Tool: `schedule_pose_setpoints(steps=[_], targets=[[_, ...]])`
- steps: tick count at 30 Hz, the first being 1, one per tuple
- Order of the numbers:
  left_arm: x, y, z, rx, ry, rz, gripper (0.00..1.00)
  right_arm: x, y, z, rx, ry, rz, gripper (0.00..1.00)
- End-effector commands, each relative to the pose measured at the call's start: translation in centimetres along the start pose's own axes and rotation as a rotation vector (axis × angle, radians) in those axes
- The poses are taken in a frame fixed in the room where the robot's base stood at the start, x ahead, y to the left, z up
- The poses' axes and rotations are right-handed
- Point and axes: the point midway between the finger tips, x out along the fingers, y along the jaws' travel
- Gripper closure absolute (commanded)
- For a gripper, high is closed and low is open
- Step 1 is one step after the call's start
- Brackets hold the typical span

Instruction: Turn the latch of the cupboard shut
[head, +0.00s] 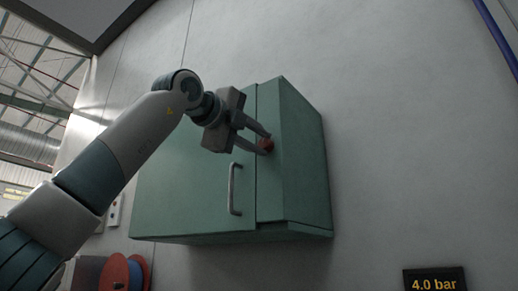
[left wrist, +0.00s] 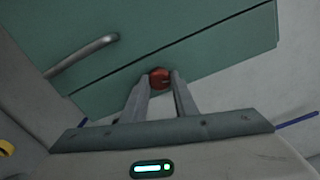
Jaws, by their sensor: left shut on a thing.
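The green cupboard (head: 190,190) is fixed to the pale wall, with its door closed or nearly so. A grey bar handle (head: 235,189) is on the door; it also shows in the left wrist view (left wrist: 82,56). The red latch (head: 267,146) sits on the front strip to the right of the door seam. My left gripper (head: 264,142) is shut on the latch, with one finger on each side. In the left wrist view the latch (left wrist: 159,78) shows between the fingertips. The fingers hide part of it, so its exact angle is unclear. My right gripper is not in view.
A red and blue reel (head: 120,274) stands low at the left, below the cupboard. A sign reading 4.0 bar (head: 434,281) is at the lower right. A blue pipe (head: 497,38) runs at the upper right. The wall right of the cupboard is clear.

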Motion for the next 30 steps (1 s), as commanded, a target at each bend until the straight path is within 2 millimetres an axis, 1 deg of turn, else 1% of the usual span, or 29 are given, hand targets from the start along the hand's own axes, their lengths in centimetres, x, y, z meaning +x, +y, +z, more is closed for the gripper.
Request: schedule_pose_setpoints(steps=[6, 12, 18, 29, 30], targets=[[0.0, 0.2, 0.0, -0.166, -0.001, 0.000, 0.96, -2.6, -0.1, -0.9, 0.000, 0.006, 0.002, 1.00], [0.0, 0.1, 0.0, -0.260, -0.002, 0.000, 0.96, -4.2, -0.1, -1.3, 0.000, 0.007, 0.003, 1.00], [0.0, 0.1, 0.1, -0.300, -0.002, 0.000, 0.96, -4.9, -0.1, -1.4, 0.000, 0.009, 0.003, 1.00], [0.0, 0.1, 0.1, -0.304, -0.001, 0.001, 0.96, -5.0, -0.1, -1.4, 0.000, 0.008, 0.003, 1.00], [0.0, 0.1, 0.1, -0.304, -0.001, 0.001, 0.69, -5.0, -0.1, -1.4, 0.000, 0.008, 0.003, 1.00]])
